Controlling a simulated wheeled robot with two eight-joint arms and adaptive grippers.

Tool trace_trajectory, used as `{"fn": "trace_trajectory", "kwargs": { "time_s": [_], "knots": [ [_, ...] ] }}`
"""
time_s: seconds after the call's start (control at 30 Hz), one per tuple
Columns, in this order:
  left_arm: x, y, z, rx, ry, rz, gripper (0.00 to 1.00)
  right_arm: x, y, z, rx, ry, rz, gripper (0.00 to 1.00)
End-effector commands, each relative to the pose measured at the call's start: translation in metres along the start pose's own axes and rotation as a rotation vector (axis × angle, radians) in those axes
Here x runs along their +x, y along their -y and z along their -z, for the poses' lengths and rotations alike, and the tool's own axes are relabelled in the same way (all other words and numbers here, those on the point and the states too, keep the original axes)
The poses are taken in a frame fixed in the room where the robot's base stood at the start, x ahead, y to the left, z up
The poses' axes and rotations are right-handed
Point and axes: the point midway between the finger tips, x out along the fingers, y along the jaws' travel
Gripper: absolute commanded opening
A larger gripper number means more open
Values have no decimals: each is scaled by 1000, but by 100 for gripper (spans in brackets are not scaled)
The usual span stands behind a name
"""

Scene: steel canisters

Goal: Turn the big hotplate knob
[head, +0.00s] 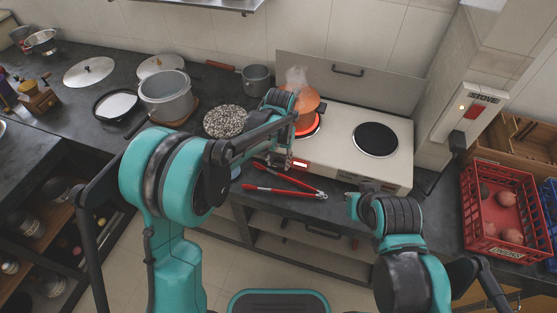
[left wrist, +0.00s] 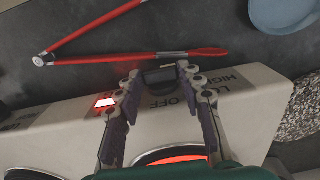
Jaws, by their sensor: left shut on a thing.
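The white hotplate (head: 347,135) stands on the dark counter. My left gripper (head: 282,162) is at the left part of the hotplate's front. In the left wrist view, its fingers (left wrist: 158,72) are shut on the black big knob (left wrist: 160,80), one on each side. OFF and HIGH labels show near the knob, and a red lamp (left wrist: 105,101) is lit beside it.
Red tongs (head: 284,189) lie on the counter before the hotplate; they also show close to my fingers in the left wrist view (left wrist: 130,57). A pebbled round mat (head: 225,121) and a grey pot (head: 165,93) are left. A red crate (head: 490,247) stands right.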

Motion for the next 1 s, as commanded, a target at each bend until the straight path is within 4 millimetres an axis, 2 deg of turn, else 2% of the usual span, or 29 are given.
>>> {"fn": "trace_trajectory", "kwargs": {
  "time_s": [0.37,0.7,1.0],
  "knots": [
    [2,-8,0,5,0,194,9,0,0,0,0,0,0,0],
    [5,-13,0,3,-1,441,9,6,0,-4,0,0,0,0],
    [6,-15,0,0,0,574,9,11,0,-8,0,0,0,0]
  ]
}}
